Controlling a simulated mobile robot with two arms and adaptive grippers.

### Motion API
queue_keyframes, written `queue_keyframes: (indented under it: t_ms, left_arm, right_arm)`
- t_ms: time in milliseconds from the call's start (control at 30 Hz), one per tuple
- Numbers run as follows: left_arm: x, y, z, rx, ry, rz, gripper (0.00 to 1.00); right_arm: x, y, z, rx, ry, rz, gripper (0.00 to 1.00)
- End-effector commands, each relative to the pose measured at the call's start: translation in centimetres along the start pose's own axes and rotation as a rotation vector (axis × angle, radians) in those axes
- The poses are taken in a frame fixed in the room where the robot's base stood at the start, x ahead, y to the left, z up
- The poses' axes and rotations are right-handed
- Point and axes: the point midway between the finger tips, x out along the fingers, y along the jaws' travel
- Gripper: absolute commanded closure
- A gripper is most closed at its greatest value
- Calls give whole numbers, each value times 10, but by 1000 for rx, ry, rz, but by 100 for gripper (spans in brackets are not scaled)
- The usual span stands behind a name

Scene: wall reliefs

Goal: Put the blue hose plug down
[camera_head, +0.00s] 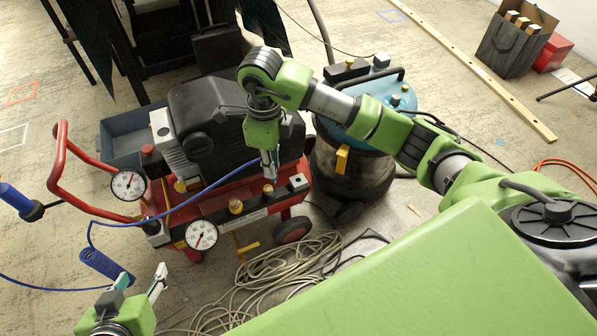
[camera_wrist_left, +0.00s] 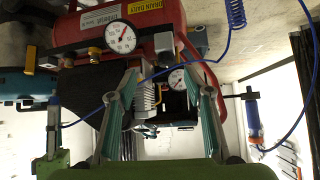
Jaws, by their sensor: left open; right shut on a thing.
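In the head view, my right gripper (camera_head: 269,166) points down over the red compressor's (camera_head: 225,205) front deck. It is shut on the end of the blue hose (camera_head: 190,203), where the plug is mostly hidden by the fingers. I cannot tell whether the plug touches the deck. The hose runs left from there, and it also crosses the left wrist view (camera_wrist_left: 88,119). My left gripper (camera_head: 135,284) is open and empty at the lower left, apart from the compressor. Its spread fingers also show in the left wrist view (camera_wrist_left: 162,80).
Two white gauges (camera_head: 128,185) (camera_head: 201,235) and a red handle (camera_head: 62,165) stick out from the compressor. A blue hose coil (camera_head: 105,267) hangs near my left gripper. A teal vacuum (camera_head: 372,112) stands right. Tangled beige cable (camera_head: 285,275) lies on the floor.

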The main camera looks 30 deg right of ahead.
Motion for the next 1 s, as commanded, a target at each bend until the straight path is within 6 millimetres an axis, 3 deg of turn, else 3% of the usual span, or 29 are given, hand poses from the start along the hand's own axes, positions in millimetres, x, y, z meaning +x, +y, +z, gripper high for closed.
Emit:
queue_keyframes:
  t_ms: [233, 500, 633, 867, 1000]
  left_arm:
    - [4, 9, -65, 2, 288, 18, 53]
    - [-18, 17, -131, 1, 599, 37, 53]
    - [-30, 20, -150, -1, 695, 43, 53]
    - [-41, 22, -165, -2, 785, 48, 53]
    - [-60, 25, -184, -6, 917, 57, 53]
  right_arm:
    - [26, -46, -25, 2, 2, 0, 100]
    - [63, -71, -37, 0, 0, 1, 100]
    - [72, -79, -41, -2, 0, 0, 100]
    - [82, -86, -45, -1, 0, 1, 100]
    - [96, -86, -45, -4, -1, 1, 100]
